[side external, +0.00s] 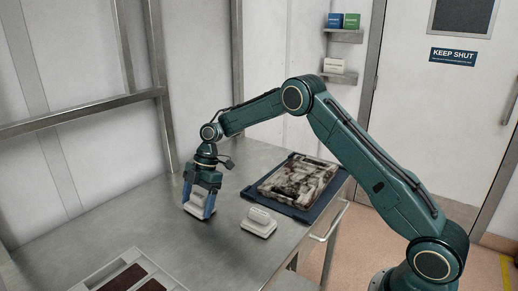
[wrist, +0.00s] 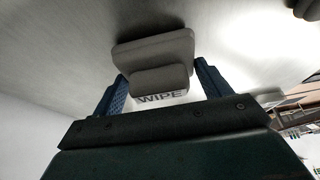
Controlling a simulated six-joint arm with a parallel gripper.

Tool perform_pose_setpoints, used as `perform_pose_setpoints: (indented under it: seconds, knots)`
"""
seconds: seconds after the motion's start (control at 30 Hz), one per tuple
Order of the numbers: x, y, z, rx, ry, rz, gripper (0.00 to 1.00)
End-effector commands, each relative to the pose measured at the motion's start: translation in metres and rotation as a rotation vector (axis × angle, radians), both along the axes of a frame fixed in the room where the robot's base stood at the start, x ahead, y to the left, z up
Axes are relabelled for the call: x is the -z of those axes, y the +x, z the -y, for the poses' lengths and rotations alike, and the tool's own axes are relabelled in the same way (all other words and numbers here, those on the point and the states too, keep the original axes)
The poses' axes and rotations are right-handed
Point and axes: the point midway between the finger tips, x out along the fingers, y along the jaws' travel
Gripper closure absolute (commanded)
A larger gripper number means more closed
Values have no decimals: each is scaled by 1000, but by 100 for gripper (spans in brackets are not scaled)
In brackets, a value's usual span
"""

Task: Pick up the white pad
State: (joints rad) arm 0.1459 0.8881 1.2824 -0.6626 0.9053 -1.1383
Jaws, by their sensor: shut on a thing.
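A white pad (side external: 199,197) with a raised grip sits between the fingers of my gripper (side external: 198,205), at or just above the steel table. In the wrist view the same pad (wrist: 153,52) shows as a pale block marked "WIPE", with a blue finger of my gripper (wrist: 160,82) on each side of its grip. My gripper is shut on it. Whether the pad touches the table I cannot tell. A second, similar white pad (side external: 259,222) lies on the table to the right of my gripper.
A blue tray (side external: 309,213) holding a soiled mould plate (side external: 298,178) lies at the table's right side. A pale divided box (side external: 128,262) with dark brown contents stands at the front left. The steel table (side external: 225,250) is bare between them. A metal rail frame (side external: 80,113) stands behind.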

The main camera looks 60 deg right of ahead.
Motion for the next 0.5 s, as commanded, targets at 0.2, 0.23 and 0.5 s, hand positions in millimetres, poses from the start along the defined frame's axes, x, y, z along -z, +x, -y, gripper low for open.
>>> perform_pose_setpoints:
  seconds: [0.2, 0.23, 0.5]
  knots:
    - [-19, 1, 0, 0, 0, 4, 46]
    - [-23, 1, 0, 1, 0, 5, 46]
    - [-65, 1, 1, 1, 0, 5, 46]
